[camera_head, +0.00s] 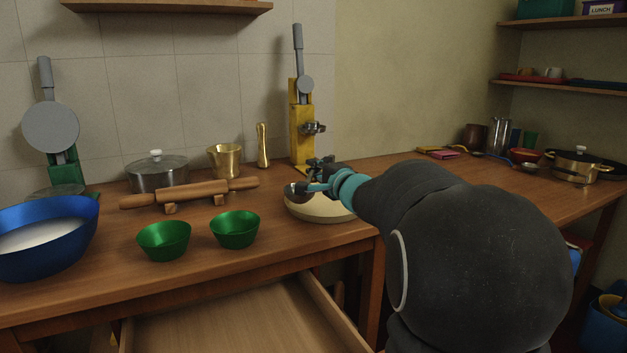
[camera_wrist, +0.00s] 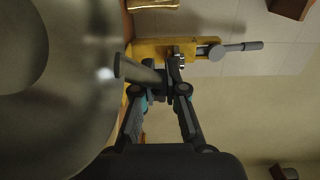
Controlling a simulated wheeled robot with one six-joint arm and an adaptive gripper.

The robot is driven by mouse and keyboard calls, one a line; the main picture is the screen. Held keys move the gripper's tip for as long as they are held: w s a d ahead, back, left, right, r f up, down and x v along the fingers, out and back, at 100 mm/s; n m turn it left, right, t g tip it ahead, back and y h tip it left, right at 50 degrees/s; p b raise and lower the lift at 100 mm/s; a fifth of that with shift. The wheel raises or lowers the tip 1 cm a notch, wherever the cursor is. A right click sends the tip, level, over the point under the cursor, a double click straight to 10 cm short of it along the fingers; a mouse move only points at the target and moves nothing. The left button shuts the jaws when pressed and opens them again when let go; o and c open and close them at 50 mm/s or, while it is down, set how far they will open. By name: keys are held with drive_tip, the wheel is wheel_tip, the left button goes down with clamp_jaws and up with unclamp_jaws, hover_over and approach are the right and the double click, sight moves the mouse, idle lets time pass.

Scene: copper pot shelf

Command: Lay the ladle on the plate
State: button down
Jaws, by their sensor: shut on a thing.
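My gripper (camera_head: 322,180) is over the cream plate (camera_head: 318,216), at the right end of the near worktop. It is shut on the grey metal ladle, whose rounded bowl (camera_head: 297,191) shows over the plate's left part. In the wrist view, a large grey metal surface that looks like the ladle (camera_wrist: 60,110) fills the left side, and a short grey handle-like piece runs from it to my fingertips (camera_wrist: 168,88). I cannot tell whether the ladle touches the plate. My arm hides the plate's right side.
Two green bowls (camera_head: 164,241) and a rolling pin (camera_head: 190,193) lie left of the plate. A yellow press (camera_head: 302,130) stands close behind it. A blue bowl (camera_head: 45,240) is far left. An open drawer (camera_head: 240,318) sticks out below the worktop.

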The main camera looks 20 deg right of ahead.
drive_tip(key=shift+f, duration=1.15)
drive_tip(key=shift+f, duration=0.2)
drive_tip(key=c, duration=1.2)
unclamp_jaws()
drive_tip(key=shift+f, duration=0.1)
drive_tip(key=shift+r, duration=0.35)
drive_tip(key=s, duration=0.8)
drive_tip(key=s+d, duration=0.1)
drive_tip(key=s, duration=0.3)
